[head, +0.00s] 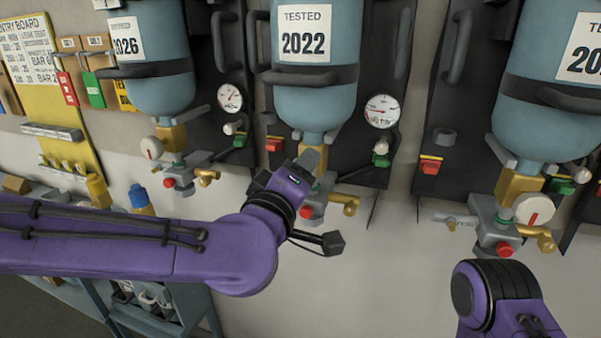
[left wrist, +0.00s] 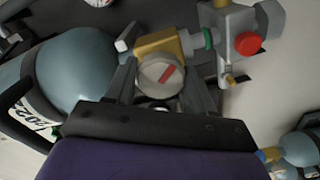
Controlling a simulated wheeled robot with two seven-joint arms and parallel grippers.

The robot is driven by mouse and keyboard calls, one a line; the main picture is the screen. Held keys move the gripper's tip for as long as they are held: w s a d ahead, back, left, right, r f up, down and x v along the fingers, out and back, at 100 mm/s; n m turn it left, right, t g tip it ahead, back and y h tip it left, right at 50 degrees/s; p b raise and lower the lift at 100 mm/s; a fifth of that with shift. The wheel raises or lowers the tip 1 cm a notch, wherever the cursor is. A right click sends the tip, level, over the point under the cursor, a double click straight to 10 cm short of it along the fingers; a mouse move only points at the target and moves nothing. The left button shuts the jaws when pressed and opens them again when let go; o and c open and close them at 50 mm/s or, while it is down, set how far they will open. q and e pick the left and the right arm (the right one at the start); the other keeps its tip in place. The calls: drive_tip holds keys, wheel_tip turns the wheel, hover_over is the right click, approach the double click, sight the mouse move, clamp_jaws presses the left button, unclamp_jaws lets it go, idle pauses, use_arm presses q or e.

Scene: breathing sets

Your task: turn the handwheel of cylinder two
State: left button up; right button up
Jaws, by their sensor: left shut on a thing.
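The middle cylinder (head: 318,103), labelled TESTED 2022, hangs upside down on its dark back plate, with a brass valve at its lower end. My left gripper (head: 310,160) is at that valve and hides its handwheel in the head view. In the left wrist view, the round pale handwheel (left wrist: 160,76) with a red bar sits between the two fingers of my left gripper (left wrist: 165,82), which is shut on it. The brass valve body (left wrist: 165,42) and a red knob (left wrist: 248,43) show beyond it. My right arm shows at the lower right of the head view; its gripper is out of frame.
A left cylinder (head: 158,84), labelled 2026, and a right cylinder (head: 545,124) hang on either side with similar valves. A pressure gauge (head: 382,111) is right of the middle cylinder. A yellow board (head: 66,120) and blue-grey rack (head: 190,318) stand at left.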

use_arm(q)
drive_tip(key=o, duration=0.8)
drive_tip(key=shift+r, duration=0.35)
drive_tip(key=shift+o, duration=0.9)
drive_tip(key=shift+a+f, duration=0.1)
drive_tip(key=shift+f, duration=0.1)
drive_tip(key=b+v, duration=0.2)
drive_tip(key=v, duration=0.8)
drive_tip(key=shift+s, duration=0.15)
